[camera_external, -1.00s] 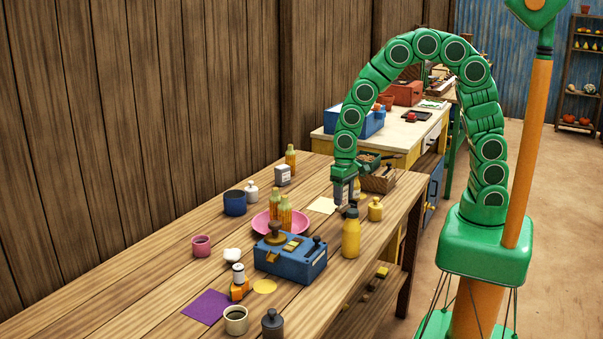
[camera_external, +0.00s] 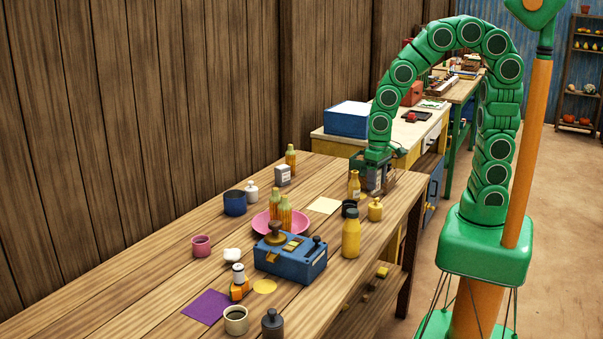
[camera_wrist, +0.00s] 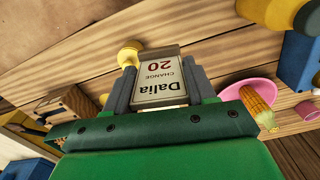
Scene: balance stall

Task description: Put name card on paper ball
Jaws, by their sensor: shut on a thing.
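The name card (camera_wrist: 160,80) is printed "Dalia", "CHANGE" and "20". My gripper (camera_external: 374,186) is shut on it, with a finger on each side of the card in the wrist view (camera_wrist: 159,88). In the external view my gripper is at the far right of the wooden table, and the card is hard to make out there. A small white crumpled lump, seemingly the paper ball (camera_external: 232,254), lies on the table to the left of the blue machine. My gripper is well apart from it. I cannot make out the ball in the wrist view.
Between gripper and ball stand a yellow bottle (camera_external: 351,238), a dark cup (camera_external: 349,208), a pink plate (camera_external: 260,225) with corn cobs, and a blue machine (camera_external: 290,258). A pink cup (camera_external: 201,246) and an orange-and-dark item (camera_external: 239,285) stand near the ball.

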